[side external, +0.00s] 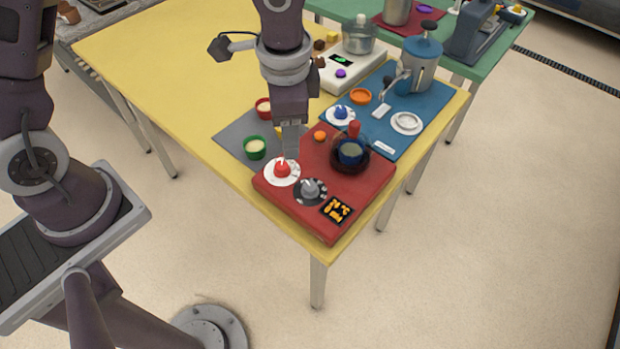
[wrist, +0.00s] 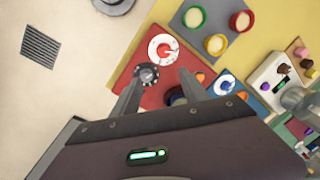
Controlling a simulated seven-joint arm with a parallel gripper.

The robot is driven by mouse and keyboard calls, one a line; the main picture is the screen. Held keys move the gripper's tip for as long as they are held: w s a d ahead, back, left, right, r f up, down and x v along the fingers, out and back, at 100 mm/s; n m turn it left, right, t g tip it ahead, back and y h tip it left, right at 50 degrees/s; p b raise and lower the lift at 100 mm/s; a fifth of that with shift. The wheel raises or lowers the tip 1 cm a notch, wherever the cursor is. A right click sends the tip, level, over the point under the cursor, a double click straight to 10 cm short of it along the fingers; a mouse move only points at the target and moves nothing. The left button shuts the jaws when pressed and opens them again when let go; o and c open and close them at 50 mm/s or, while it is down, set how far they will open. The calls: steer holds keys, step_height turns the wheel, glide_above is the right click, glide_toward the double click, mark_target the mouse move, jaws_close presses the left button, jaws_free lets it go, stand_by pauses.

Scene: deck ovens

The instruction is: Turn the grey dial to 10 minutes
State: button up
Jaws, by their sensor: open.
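The grey dial (side external: 310,190) sits on a dark marked disc on the red unit (side external: 290,205); it also shows in the wrist view (wrist: 147,74). A red dial (side external: 282,169) on a white disc is beside it. A small black display (side external: 337,210) shows orange characters too small to read surely. My gripper (side external: 291,153) points down over the red unit and, in the side view, overlaps the area just behind the red dial. In the wrist view my gripper (wrist: 160,79) is open and empty, with the grey dial close to its left fingertip, apparently not gripped.
A pan with dark blue contents (side external: 350,152) and an orange knob (side external: 320,136) are on the red unit. Green (side external: 255,148) and red bowls stand on a grey mat. A blue unit (side external: 408,137) with a blue dial stands behind. The yellow table (side external: 160,60) is clear at left.

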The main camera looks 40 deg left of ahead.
steer(key=h, duration=0.1)
glide_above(310, 185)
steer(key=shift+m+g, duration=0.4)
step_height(310, 185, down, 5)
steer(key=shift+d+f, duration=0.1)
step_height(310, 185, down, 6)
steer(key=shift+f, duration=0.2)
jaws_close()
